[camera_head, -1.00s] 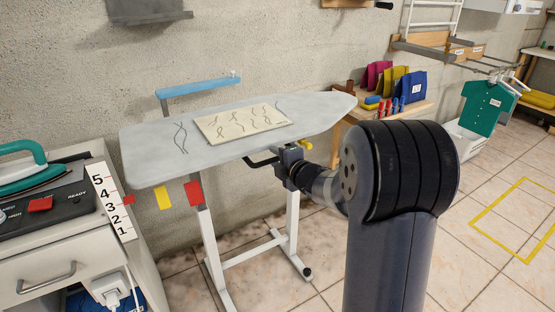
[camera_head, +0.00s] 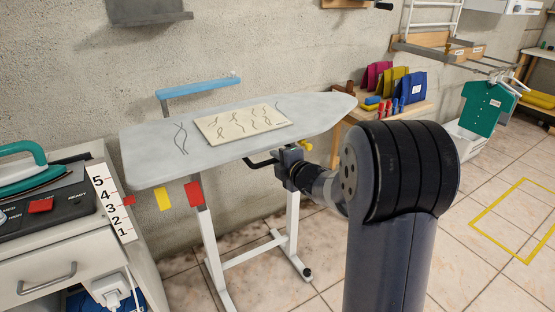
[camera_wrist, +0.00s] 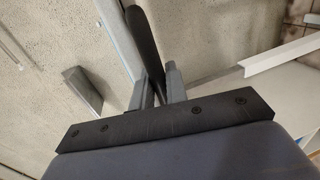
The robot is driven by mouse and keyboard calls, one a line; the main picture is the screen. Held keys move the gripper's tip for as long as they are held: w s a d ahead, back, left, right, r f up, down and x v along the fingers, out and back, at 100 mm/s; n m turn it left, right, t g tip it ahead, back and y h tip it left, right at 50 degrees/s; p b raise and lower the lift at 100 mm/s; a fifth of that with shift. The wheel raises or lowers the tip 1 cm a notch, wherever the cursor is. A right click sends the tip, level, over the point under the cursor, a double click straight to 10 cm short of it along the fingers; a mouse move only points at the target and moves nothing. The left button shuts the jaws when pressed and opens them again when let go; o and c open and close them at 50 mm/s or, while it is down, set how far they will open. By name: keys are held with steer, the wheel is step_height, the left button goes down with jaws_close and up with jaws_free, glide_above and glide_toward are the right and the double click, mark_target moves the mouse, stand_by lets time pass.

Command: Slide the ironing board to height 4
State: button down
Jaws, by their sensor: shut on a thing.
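The ironing board (camera_head: 300,107) has a grey top on white legs and stands against the wall. A patterned cream cloth (camera_head: 242,124) lies on it. A white scale strip (camera_head: 112,204) numbered 1 to 5 stands at the board's left end. A small red pointer (camera_head: 128,200) sits beside the strip, roughly level with the 4. My gripper (camera_head: 284,160) is under the board's front edge, shut on the black handle (camera_head: 260,163). In the wrist view, the black handle (camera_wrist: 146,45) runs between the fingers of my gripper (camera_wrist: 160,85). The exact contact is partly hidden.
A cabinet (camera_head: 60,262) with a teal iron (camera_head: 25,165) stands close at the left. A wooden table (camera_head: 415,113) with coloured pouches is behind at the right. Tiled floor (camera_head: 490,235) is open at the right.

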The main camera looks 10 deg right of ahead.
mark_target(271, 144)
step_height(271, 144, up, 4)
steer(key=shift+r+p, duration=0.2)
steer(key=shift+p, duration=0.9)
steer(key=shift+f, duration=0.1)
steer(key=c, duration=1.5)
jaws_free()
steer(key=shift+f, duration=0.15)
steer(key=shift+s, duration=0.1)
steer(key=p+v, duration=0.1)
steer(key=v, duration=0.9)
steer(key=shift+s+d, duration=0.15)
steer(key=shift+s, duration=0.15)
steer(key=shift+w, duration=0.1)
